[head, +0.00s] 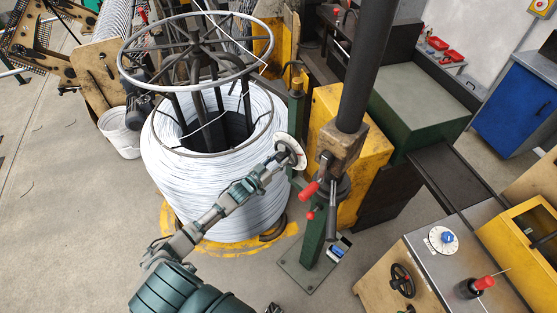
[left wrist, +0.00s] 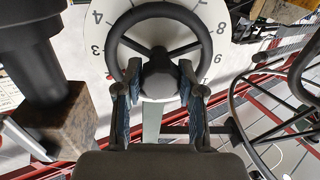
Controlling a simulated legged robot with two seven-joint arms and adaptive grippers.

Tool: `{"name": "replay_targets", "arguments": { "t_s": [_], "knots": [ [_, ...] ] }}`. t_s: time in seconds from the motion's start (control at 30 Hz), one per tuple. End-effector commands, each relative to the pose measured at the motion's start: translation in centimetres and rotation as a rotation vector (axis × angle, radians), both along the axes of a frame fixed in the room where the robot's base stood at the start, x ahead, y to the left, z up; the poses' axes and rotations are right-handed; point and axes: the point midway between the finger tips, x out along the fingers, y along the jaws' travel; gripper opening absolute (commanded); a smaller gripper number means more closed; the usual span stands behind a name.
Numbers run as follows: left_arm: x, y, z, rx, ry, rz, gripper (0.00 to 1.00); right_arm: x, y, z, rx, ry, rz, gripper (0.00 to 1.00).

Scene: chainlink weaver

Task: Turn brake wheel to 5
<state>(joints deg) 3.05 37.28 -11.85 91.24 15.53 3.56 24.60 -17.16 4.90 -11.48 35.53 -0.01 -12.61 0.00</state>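The brake wheel (left wrist: 163,13) is a dark round handwheel with spokes and a thick hub, in front of a white dial (left wrist: 98,32) with black numbers. In the left wrist view 3 and 4 show on the left of the dial and 8 and 9 on the right; its top is cut off and I see no pointer there. In the head view the dial (head: 291,151) is a small white disc beside the wire coil. My left gripper (left wrist: 162,78) has one finger on each side of the wheel's hub, seemingly in contact. It also shows in the head view (head: 276,163). My right gripper is not visible.
A large coil of white wire (head: 210,190) on a stand lies left of the dial. A dark post (head: 362,75) with red-tipped levers (head: 310,190) stands close on the right. A control panel (head: 455,255) with a blue knob and small handwheel is lower right.

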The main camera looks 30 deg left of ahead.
Motion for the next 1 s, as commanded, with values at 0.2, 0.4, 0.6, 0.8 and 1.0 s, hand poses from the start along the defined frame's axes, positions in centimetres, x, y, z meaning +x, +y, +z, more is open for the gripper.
{"name": "replay_targets", "arguments": {
  "t_s": [0.2, 0.4, 0.6, 0.8, 1.0],
  "knots": [
    [0.02, 0.25, -0.06, 0.008, 0.001, 0.004, 0.04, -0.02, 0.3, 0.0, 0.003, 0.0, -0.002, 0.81],
    [0.03, 0.25, -0.05, 0.062, -0.012, 0.005, 0.04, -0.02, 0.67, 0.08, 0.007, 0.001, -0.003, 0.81],
    [0.02, 0.26, -0.03, 0.187, -0.044, 0.005, 0.04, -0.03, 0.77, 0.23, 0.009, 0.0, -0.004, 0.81],
    [0.02, 0.25, -0.03, 0.365, -0.087, 0.005, 0.04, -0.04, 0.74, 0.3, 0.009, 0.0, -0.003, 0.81],
    [0.02, 0.19, -0.09, 0.549, -0.133, 0.004, 0.04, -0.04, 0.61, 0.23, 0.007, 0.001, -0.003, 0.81]
  ]
}}
